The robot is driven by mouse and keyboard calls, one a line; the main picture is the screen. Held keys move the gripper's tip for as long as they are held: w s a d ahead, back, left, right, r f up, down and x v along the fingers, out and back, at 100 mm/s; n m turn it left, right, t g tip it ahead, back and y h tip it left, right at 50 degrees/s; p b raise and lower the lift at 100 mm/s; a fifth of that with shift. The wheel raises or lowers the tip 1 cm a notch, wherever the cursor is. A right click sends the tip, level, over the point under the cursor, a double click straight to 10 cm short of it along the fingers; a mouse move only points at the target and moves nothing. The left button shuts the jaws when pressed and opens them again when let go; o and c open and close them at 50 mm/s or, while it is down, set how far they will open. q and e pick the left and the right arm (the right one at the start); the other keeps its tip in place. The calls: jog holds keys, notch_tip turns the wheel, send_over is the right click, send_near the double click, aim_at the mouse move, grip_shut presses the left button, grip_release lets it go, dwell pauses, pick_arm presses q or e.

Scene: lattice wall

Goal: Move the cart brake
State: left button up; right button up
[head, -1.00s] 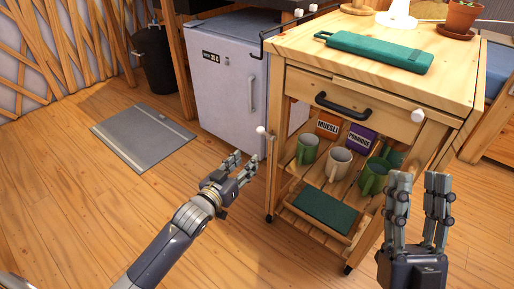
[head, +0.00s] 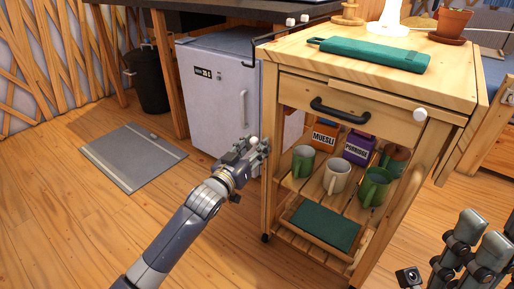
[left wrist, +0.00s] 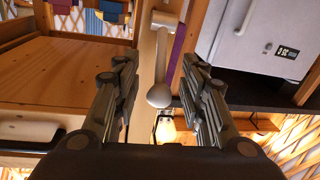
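The wooden cart (head: 400,98) stands in the middle right of the head view. Its brake is a pale lever with a round knob on the cart's left side. In the left wrist view the brake lever (left wrist: 162,55) ends in a ball that shows in the gap between my fingers. My left gripper (head: 258,150) is at the cart's left side, with the knob (head: 253,141) just at its fingertips. In the left wrist view the left gripper (left wrist: 160,95) is open, with room on both sides of the ball. My right gripper (head: 482,232) is at the lower right, open and empty, away from the cart's brake.
The cart carries a green case (head: 368,54), a plant pot (head: 452,22), mugs (head: 337,177) and food boxes (head: 324,137). A white fridge (head: 215,100) stands behind my left gripper. A grey mat (head: 133,155) lies on open floor at left.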

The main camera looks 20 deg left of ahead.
pick_arm(q)
jog(key=shift+w+d, duration=0.2)
jog(key=shift+w, duration=0.7)
grip_shut()
